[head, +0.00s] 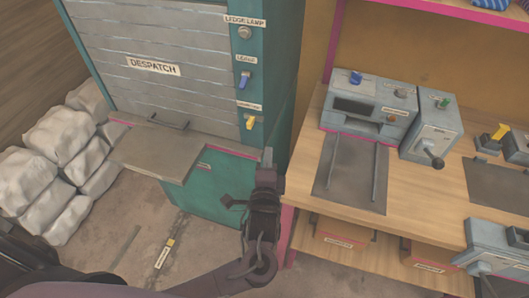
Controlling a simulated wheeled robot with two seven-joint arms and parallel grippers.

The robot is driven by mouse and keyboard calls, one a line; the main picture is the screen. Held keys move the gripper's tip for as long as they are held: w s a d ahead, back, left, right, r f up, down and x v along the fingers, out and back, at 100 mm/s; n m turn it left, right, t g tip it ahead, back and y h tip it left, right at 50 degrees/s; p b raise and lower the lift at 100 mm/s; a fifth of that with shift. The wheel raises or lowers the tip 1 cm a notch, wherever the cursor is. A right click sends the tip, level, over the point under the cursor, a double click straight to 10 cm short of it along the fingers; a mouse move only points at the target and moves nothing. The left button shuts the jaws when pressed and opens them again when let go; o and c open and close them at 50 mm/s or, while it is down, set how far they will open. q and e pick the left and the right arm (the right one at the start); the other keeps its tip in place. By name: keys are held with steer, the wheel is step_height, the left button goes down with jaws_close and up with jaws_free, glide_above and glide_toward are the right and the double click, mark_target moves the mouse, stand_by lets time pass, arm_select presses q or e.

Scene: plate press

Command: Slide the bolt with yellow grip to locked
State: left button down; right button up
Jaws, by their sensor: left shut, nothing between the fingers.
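A yellow grip (500,131) stands up from a small grey fitting on the bench at the far right, which may be the bolt. Another yellow handle (250,123) sits under a small label on the teal post beside the despatch shutter. I cannot tell which one the task means, nor read a locked mark. My left gripper (267,157) is shut and empty, pointing up in front of the teal cabinet's right edge. It is below the yellow handle on the post and well left of the bench fitting. My right gripper is not in view.
A grey ledge (150,152) juts out below the shutter (165,50). A wooden bench (300,190) carries a grey control box (370,105), a crank box (430,130) and a dark plate with rails (345,185). White sacks (60,140) are piled at left.

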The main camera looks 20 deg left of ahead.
mark_target(245, 117)
arm_select(q)
steer(key=w+a+p, duration=0.1)
steer(key=w, duration=0.1)
steer(key=w+a+p, duration=0.1)
steer(key=w+a, duration=0.1)
steer(key=w, duration=0.1)
steer(key=w+a+p, duration=0.1)
steer(key=w+a, duration=0.1)
steer(key=shift+w+r, duration=0.1)
steer(key=shift+w, duration=0.2)
steer(key=shift+s+a, duration=0.1)
steer(key=shift+a, duration=0.3)
steer(key=shift+d, duration=0.1)
steer(key=a+p, duration=0.1)
steer(key=a, duration=0.3)
steer(key=shift+w, duration=0.2)
